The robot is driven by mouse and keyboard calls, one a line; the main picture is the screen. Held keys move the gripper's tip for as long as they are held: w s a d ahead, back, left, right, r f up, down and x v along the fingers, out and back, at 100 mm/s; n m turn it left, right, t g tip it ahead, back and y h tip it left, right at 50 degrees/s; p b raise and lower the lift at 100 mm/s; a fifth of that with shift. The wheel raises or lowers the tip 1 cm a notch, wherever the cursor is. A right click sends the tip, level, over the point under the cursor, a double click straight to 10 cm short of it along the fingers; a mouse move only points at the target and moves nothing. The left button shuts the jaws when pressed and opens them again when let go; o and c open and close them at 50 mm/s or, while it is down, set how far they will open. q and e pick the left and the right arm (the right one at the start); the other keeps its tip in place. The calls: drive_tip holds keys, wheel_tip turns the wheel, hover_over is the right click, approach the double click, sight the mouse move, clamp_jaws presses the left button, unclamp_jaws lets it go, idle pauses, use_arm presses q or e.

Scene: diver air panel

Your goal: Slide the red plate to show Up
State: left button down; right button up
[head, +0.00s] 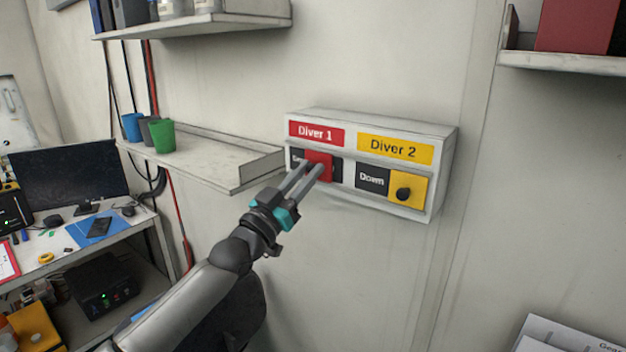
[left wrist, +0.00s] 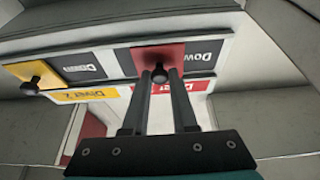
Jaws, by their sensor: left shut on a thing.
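The red plate (head: 319,158) sits in the lower slot of the white panel (head: 380,125), under the red "Diver 1" label (head: 317,133). Dark backing shows on both sides of the plate. Part of a word, "Dow", shows at its edge in the left wrist view; the plate covers the rest. My left gripper (head: 313,172) reaches up from the lower left. Its fingers are shut on the black knob (left wrist: 159,71) of the red plate, which also shows in the left wrist view (left wrist: 175,56). My right gripper is not in view.
Beside it, a yellow plate (head: 418,184) with a black knob stands at the right of its slot and leaves "Down" (head: 372,180) showing. A shelf (head: 215,165) with cups (head: 162,137) is left of the panel. The wall below is clear.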

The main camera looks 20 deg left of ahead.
use_arm(q)
drive_tip(key=a, duration=0.1)
drive_tip(key=w+a+b, duration=0.1)
drive_tip(key=a, duration=0.2)
drive_tip(key=shift+w+f+b, duration=0.25)
drive_tip(key=shift+f+b, duration=0.1)
drive_tip(key=shift+b, duration=0.05)
drive_tip(key=shift+a+r+b, duration=0.1)
drive_tip(key=shift+a+b, duration=0.05)
drive_tip(key=shift+b, duration=0.2)
drive_tip(key=shift+r, duration=0.1)
drive_tip(key=shift+w+a+r, duration=0.1)
drive_tip(key=shift+a+r, duration=0.05)
drive_tip(key=shift+a, duration=0.1)
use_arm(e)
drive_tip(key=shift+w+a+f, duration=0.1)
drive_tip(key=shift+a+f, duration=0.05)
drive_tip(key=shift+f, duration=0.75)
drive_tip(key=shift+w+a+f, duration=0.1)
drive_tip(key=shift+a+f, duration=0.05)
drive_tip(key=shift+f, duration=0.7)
use_arm(q)
drive_tip(key=c, duration=0.7)
unclamp_jaws()
drive_tip(key=shift+a, duration=0.15)
drive_tip(key=b+v, duration=0.2)
drive_tip(key=v, duration=1.3)
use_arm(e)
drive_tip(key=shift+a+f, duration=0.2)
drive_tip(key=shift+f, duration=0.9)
